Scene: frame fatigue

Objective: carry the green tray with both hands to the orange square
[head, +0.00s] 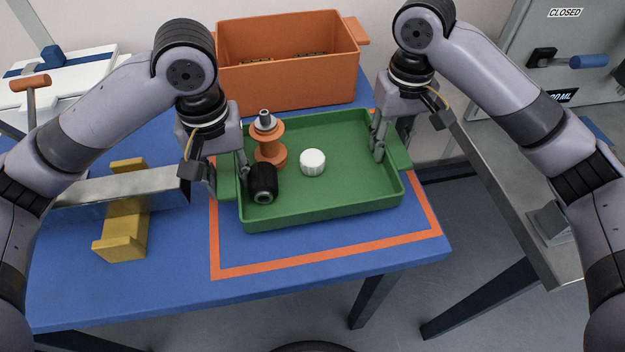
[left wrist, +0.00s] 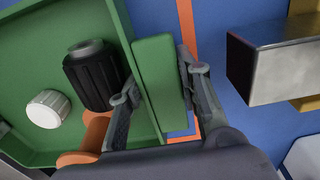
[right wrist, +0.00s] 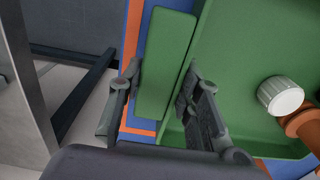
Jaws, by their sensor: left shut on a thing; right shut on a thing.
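The green tray (head: 345,199) is level over the orange square (head: 330,257), a taped outline on the blue table. The square's front strip and parts of its sides show; the tray hides much of the rest. I cannot tell whether the tray touches the table. My left gripper (head: 228,178) is shut on the tray's left handle, also seen in the left wrist view (left wrist: 164,84). My right gripper (head: 391,146) is shut on its right handle, also seen in the right wrist view (right wrist: 162,82). The tray holds an orange spool (head: 270,143), a black knurled part (head: 263,182) and a white cap (head: 313,162).
An orange bin (head: 290,88) stands close behind the tray. A metal bar (head: 120,188) on a yellow block (head: 122,238) lies left of my left gripper. A grey metal surface (head: 520,200) is at the right.

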